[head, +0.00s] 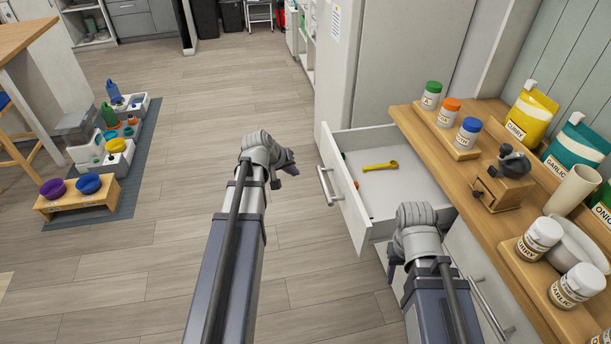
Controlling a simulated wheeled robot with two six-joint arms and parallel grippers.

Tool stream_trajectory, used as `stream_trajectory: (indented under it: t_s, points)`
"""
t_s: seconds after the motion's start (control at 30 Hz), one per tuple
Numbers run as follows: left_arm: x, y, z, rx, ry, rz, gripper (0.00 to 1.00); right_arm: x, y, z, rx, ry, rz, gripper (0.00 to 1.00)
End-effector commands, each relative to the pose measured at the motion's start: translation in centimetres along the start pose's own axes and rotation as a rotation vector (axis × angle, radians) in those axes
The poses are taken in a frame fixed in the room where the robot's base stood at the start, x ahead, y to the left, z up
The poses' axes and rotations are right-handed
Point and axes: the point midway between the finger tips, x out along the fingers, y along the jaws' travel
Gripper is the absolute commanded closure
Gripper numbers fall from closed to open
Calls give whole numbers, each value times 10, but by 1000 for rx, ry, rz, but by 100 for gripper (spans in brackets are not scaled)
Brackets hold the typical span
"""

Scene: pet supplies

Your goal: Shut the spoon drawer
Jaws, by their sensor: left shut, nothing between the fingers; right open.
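The spoon drawer (348,205) is pulled well out from under the wooden counter. A yellow spoon (380,166) lies inside it, with a small red item near the front left. The drawer's bar handle (325,186) is on its front, facing left. My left gripper (291,163) is shut and empty, over the floor a little left of the handle and apart from it in the picture. My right gripper (392,270) is open, near the drawer's near corner and in front of the cabinet below. Its arm hides part of the near side of the drawer.
The counter (420,137) holds jars (471,127), a wooden grinder (502,183), labelled bags and a pale bowl. Another handle (492,313) is on the cabinet below. A white fridge-like unit (400,60) stands behind the drawer. The floor to the left is clear up to the pet bowl stand (75,203).

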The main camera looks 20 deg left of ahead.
Motion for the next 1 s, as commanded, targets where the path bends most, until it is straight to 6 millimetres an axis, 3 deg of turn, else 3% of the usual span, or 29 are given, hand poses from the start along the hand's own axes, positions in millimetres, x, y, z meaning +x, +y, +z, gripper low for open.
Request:
stream_trajectory:
  t_s: [0.2,0.57,0.73,1.0]
  points:
    - [43,-3,2,2,-1,-1,100,37,-4,-2,0,0,0,52]
    - [100,-2,2,2,-2,0,100,83,-8,-5,-1,0,0,52]
    - [108,21,2,4,-2,0,100,82,-8,-5,-1,0,0,52]
    - [115,32,4,2,-2,-1,100,83,-8,-5,-1,0,0,52]
